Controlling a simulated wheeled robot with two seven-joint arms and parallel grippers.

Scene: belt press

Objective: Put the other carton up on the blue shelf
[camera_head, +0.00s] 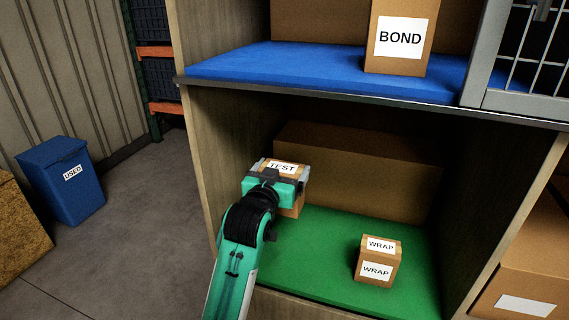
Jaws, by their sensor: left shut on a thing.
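My left gripper (281,171) is shut on a small brown carton labelled TEST (291,208), at the left side of the lower, green shelf (325,251). The gripper hides part of this carton, and I cannot tell whether its base touches the green surface. A small carton labelled WRAP (377,262) sits on the green shelf, to the right of my gripper and apart from it. The blue shelf (290,61) is above, with a taller carton labelled BOND (400,38) standing on it. My right gripper is not in view.
A large plain box (359,168) fills the back of the green shelf. A wire-mesh door (530,50) covers the right of the blue shelf, whose left part is clear. The wooden side wall (205,140) is close left of my gripper. A blue USED bin (62,185) stands on the floor.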

